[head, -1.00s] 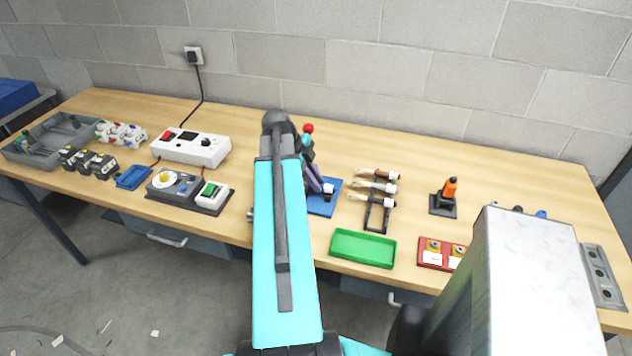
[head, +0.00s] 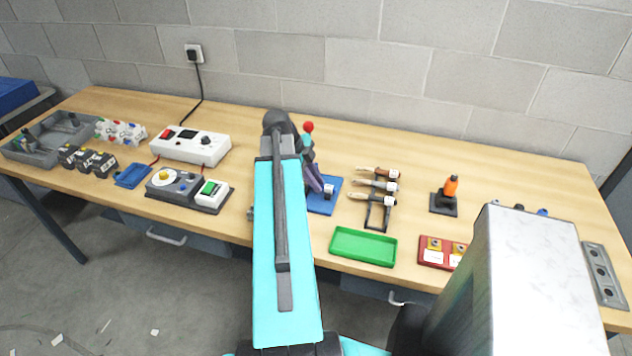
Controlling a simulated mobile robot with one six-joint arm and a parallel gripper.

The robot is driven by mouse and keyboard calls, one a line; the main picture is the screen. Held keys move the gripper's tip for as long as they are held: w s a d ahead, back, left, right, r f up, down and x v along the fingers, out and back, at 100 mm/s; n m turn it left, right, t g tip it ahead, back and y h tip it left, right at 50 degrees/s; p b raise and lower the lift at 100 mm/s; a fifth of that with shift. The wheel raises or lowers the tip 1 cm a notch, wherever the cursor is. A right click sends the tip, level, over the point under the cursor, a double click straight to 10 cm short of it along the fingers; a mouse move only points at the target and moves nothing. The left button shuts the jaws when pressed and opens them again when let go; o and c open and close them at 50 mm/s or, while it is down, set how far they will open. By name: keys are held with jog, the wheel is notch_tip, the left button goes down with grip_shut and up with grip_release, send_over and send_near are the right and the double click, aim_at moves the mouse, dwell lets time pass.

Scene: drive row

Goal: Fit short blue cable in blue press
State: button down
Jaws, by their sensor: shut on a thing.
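The blue press (head: 325,207) stands in the middle of the bench, with its blue base showing to the right of my cyan arm. A lever with a red ball knob (head: 308,126) rises above it. My arm hides the left part of the press. My gripper (head: 319,186) is at the press, low over the base and partly hidden by my own arm. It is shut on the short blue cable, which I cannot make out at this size. I cannot tell whether the cable touches the press or sits in it.
A rack (head: 377,215) with several pale-handled items stands right of the press. A green tray (head: 363,260) lies in front. A red block (head: 436,265), an orange-handled tool (head: 450,187) and a grey holed block (head: 603,275) are farther right. A white power unit (head: 190,146) stands left.

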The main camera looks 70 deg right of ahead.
jog(key=shift+f, duration=0.1)
jog(key=c, duration=1.6)
grip_release()
jog(key=shift+c, duration=0.2)
jog(key=b+v, duration=0.3)
jog(key=v, duration=1)
jog(key=shift+r, duration=0.35)
jog(key=shift+w+a+r, duration=0.1)
jog(key=shift+w+r, duration=0.05)
